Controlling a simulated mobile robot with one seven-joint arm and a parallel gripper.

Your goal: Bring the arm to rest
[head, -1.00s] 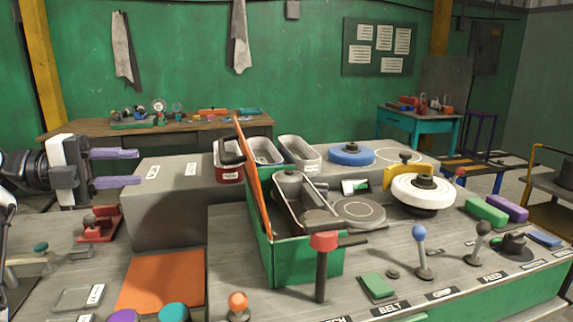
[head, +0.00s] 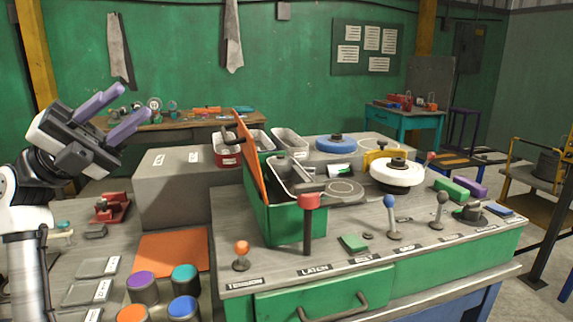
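My gripper (head: 122,110) is at the left in the head view, raised above the workbench and tilted up to the right. Its two purple fingers are spread apart with nothing between them. My arm comes up from the lower left edge. The gripper is clear of everything; the back bench shows behind it.
Below my gripper are a red clamp-like device (head: 112,208), an orange mat (head: 173,254) and several round coloured-top pots. A grey raised block (head: 180,190) stands to the right. Beyond it are a green box (head: 297,222) with an open orange lid, levers and a white wheel (head: 397,176).

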